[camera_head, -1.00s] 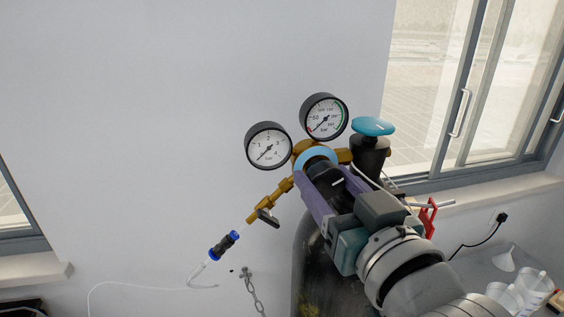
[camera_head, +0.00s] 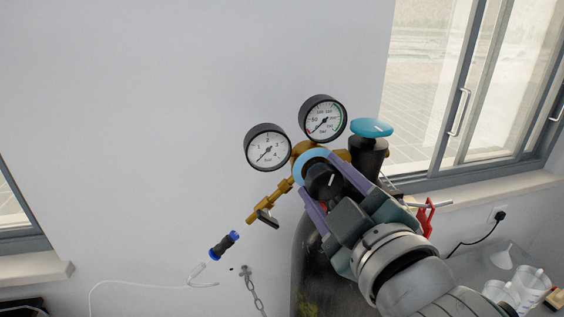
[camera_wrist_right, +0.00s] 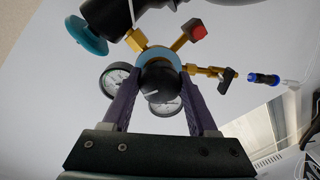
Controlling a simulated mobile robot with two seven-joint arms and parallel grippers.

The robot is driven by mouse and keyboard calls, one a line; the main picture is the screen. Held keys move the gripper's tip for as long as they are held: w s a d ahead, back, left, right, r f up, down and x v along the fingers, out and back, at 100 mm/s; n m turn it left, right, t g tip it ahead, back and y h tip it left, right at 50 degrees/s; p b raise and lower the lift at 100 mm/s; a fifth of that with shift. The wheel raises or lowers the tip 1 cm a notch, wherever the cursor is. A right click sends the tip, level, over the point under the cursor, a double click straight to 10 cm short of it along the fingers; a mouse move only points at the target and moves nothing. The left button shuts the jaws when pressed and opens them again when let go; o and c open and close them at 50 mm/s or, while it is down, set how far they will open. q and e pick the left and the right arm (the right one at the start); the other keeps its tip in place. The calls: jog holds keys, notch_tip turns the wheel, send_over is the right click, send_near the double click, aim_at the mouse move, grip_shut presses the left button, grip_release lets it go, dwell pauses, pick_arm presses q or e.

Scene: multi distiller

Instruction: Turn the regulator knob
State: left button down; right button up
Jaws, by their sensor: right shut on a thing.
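The regulator knob (camera_head: 321,181) is black with a white mark and sits in front of a light blue ring on the brass regulator (camera_head: 282,189). It also shows in the right wrist view (camera_wrist_right: 160,84), with its white mark near the middle. My right gripper (camera_head: 318,172) has its purple fingers on opposite sides of the knob and is shut on it. In the wrist view the fingers (camera_wrist_right: 158,92) flank the knob left and right. Two round gauges, the left one (camera_head: 267,147) and the right one (camera_head: 323,119), stand above the knob. My left gripper is not in view.
A dark gas cylinder (camera_head: 306,270) stands below the regulator. A valve with a blue handwheel (camera_head: 371,128) is just right of my fingers. A brass outlet with a black lever (camera_head: 266,217) points down left. Cups (camera_head: 503,292) stand at lower right. The wall at left is clear.

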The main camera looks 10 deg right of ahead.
jog(key=shift+n, duration=0.8)
jog(key=o, duration=1.4)
jog(key=shift+c, duration=0.2)
jog(key=s+b, duration=0.2)
jog(key=s, duration=0.8)
jog(key=shift+d+r, duration=0.25)
jog(key=shift+r, duration=0.05)
